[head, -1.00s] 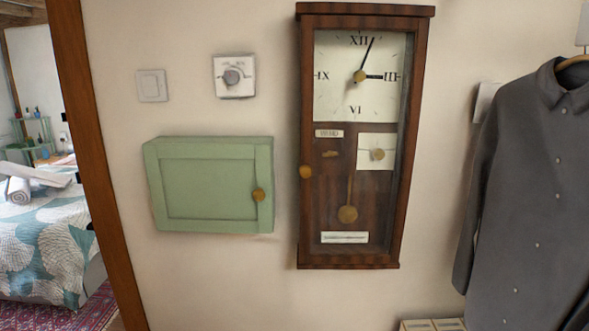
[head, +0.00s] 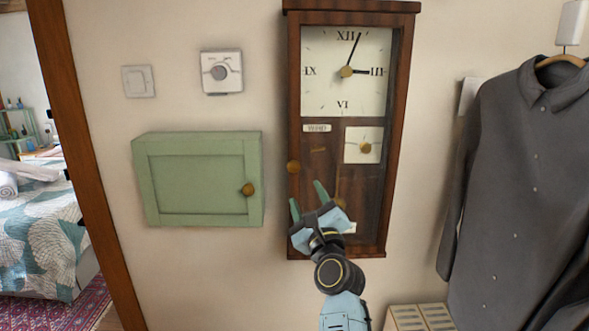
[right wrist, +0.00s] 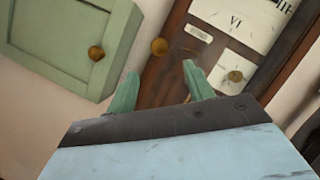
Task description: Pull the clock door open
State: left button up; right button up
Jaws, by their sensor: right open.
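The wall clock (head: 396,150) hangs in the middle of the head view, a tall dark wooden case with a glazed door that is shut. Its round brass knob (head: 293,167) sits on the left edge of the door frame. My right gripper (head: 308,198) is open and empty, in front of the lower left of the clock, with its green fingers pointing up, below the knob. In the right wrist view the knob (right wrist: 159,46) shows beyond the fingertips, between them and apart from them. The pendulum is partly hidden behind my gripper. My left gripper is not in view.
A green wall cabinet (head: 198,180) with a brass knob hangs left of the clock. A thermostat (head: 221,72) and a switch (head: 139,81) are above it. A grey shirt (head: 540,180) hangs at right. A slatted box (head: 420,317) stands low, and a wooden door post (head: 75,150) is at left.

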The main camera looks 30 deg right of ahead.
aim_at(295, 168)
jog(key=p+x, duration=0.1)
jog(key=x, duration=1)
jog(key=shift+w+r, duration=0.1)
jog(key=shift+w, duration=0.15)
jog(key=shift+s, duration=0.15)
grip_shut()
jog(key=shift+r, duration=0.1)
